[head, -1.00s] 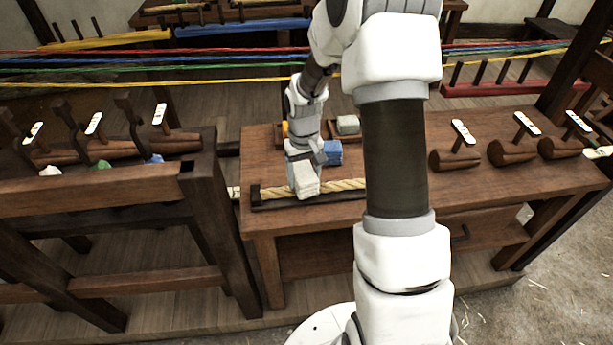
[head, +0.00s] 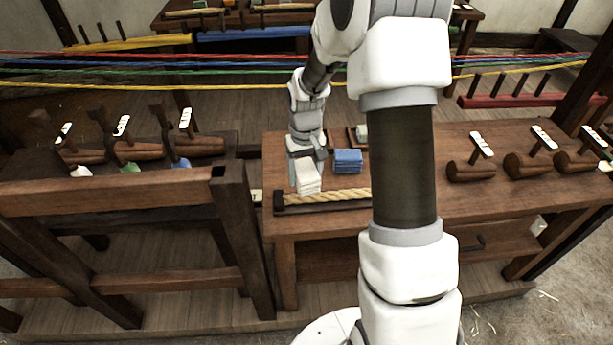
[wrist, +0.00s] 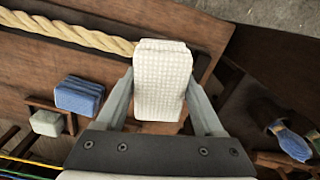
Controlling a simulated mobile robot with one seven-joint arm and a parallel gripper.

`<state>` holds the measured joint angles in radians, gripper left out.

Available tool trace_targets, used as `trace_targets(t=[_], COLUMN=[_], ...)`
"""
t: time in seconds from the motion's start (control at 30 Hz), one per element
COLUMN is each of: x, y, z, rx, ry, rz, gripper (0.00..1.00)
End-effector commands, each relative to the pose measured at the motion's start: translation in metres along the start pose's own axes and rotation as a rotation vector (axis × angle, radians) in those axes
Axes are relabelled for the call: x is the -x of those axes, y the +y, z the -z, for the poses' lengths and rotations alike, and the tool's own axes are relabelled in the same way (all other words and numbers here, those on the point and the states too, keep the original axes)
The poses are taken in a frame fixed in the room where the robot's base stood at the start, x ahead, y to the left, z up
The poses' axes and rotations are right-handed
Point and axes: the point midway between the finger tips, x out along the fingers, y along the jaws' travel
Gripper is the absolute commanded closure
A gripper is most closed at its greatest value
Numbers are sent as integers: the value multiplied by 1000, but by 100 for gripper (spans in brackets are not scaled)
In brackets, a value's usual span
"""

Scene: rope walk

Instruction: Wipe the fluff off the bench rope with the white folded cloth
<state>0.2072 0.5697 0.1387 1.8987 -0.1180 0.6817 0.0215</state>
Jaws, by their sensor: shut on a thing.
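My gripper (head: 307,158) is shut on the white folded cloth (head: 308,178), which hangs below the fingers over the left end of the bench rope. The cloth (wrist: 162,80) fills the space between the fingers in the wrist view. The tan twisted bench rope (head: 345,195) lies in a dark holder (head: 325,206) along the bench's front edge. In the wrist view the rope (wrist: 70,33) runs up to the cloth's far end, where the cloth hides it. I cannot tell whether cloth and rope touch. I make out no fluff on the visible rope.
A blue folded cloth (head: 348,161) lies behind the rope, and a pale grey-green one (head: 361,133) sits farther back in a wooden tray. Wooden tools with white tags stand on the bench's right (head: 470,172). A dark wooden frame (head: 240,230) stands close on the left. Coloured ropes stretch behind.

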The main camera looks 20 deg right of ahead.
Motion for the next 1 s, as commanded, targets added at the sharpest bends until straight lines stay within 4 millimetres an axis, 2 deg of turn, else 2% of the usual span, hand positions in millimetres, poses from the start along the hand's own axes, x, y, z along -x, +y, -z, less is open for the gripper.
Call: trace_targets(t=[0.1,0.4,1.0], x=[15,38,38], y=[-1,-2,-2], z=[1,2,2], rx=[0,0,-1], ry=[2,1,1], rz=[0,0,0], gripper=[82,82,82])
